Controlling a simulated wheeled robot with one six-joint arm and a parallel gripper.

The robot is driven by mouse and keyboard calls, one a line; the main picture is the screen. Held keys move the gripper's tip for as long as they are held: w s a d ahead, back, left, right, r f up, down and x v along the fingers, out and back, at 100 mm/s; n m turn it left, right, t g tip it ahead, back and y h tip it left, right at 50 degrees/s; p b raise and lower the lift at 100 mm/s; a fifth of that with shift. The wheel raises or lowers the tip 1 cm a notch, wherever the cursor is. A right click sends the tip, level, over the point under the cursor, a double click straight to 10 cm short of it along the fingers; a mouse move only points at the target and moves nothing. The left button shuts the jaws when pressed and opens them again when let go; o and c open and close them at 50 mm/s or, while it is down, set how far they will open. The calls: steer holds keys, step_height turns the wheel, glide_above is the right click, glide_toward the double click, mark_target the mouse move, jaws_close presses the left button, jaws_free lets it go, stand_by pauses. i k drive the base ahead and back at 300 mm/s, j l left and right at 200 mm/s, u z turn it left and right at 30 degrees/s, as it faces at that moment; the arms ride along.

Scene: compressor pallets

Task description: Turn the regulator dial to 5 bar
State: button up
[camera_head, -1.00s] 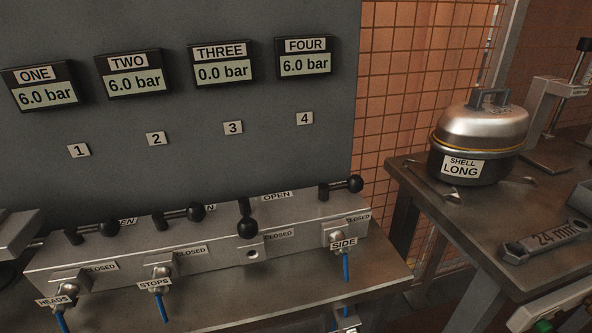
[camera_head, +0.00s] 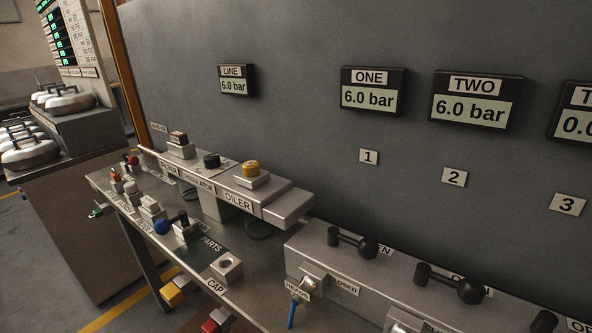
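The regulator dial (camera_head: 211,160) is a small black knob on top of the middle unit of the grey block, left of centre. A label that seems to read REGULATOR (camera_head: 199,186) is on the front below it. Any scale or pointer on the dial is too small to read. The LINE display (camera_head: 235,86) on the wall above reads 6.0 bar. My gripper is not in view, and nothing touches the dial.
The filter unit (camera_head: 180,151) is left of the dial and the oiler (camera_head: 250,174), with its yellow cap, right of it. The valve manifold (camera_head: 375,268) with black-knobbed levers stands at front right. Displays ONE (camera_head: 371,91) and TWO (camera_head: 474,101) read 6.0 bar. Small parts crowd the bench front.

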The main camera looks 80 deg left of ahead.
mark_target(212, 161)
steer(key=u, duration=2.6)
